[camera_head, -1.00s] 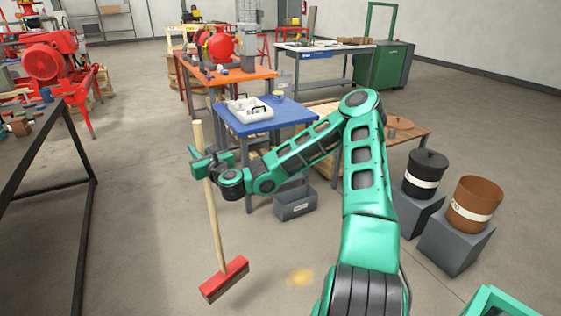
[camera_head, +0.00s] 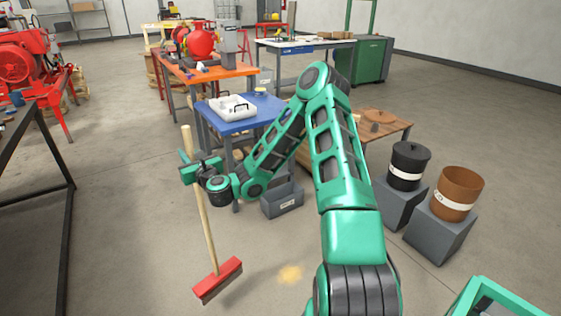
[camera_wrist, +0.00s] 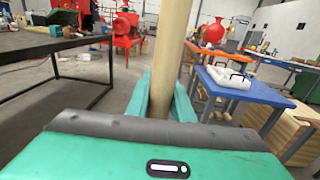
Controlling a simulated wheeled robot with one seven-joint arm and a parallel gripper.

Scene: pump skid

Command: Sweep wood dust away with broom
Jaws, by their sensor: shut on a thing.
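The broom (camera_head: 207,235) has a long pale wooden handle and a red head (camera_head: 218,281) with a dark bristle strip, at the lower left of the head view. My gripper (camera_head: 195,170) is shut on the upper part of the handle. The handle leans slightly, its top to the left. In the wrist view the handle (camera_wrist: 168,60) rises between my green fingers. The wood dust (camera_head: 290,274) is a small yellowish patch on the floor, to the right of the broom head and apart from it. The bristles' contact with the floor is hard to judge.
A black-framed table (camera_head: 68,190) stands at left. A blue table (camera_head: 240,122) and a grey bin (camera_head: 283,202) are behind my arm. Black (camera_head: 408,165) and brown (camera_head: 457,193) buckets stand on grey blocks at right. Floor around the dust is clear.

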